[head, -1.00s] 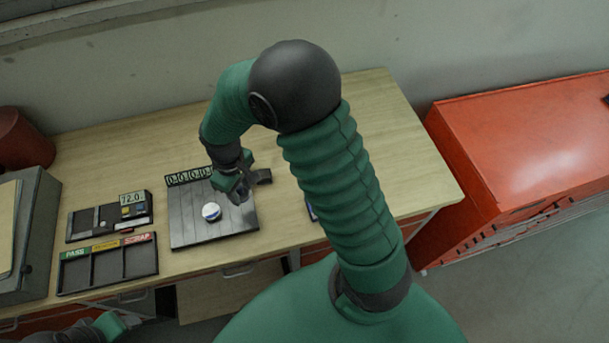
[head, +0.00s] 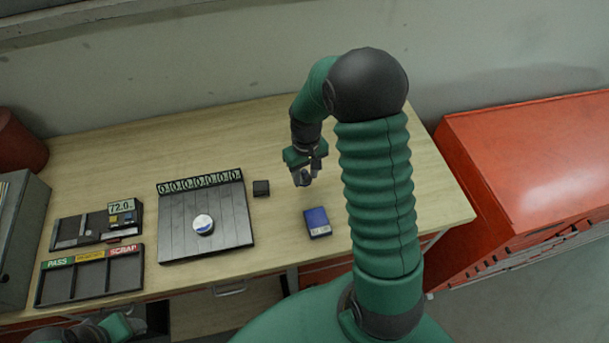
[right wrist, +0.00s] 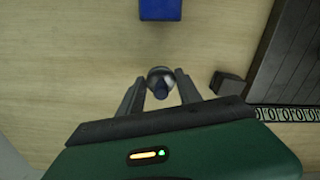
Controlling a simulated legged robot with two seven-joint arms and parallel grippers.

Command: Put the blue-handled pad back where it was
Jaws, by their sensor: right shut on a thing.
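In the right wrist view the pad (right wrist: 160,80) sits between the two fingers (right wrist: 159,92). In the head view the gripper is over the table's right part, behind the blue box (head: 318,222); its height above the table is hard to judge. The blue box also shows in the right wrist view (right wrist: 160,9). My left gripper (head: 115,326) is partly visible at the bottom left edge; its fingers cannot be made out.
A dark slatted plate (head: 235,215) with a white-and-blue disc (head: 203,225) on it lies left of the gripper. A small dark block (head: 261,188) stands between. A labelled tray (head: 90,277) and a display unit (head: 96,225) are further left. Bare wood surrounds the blue box.

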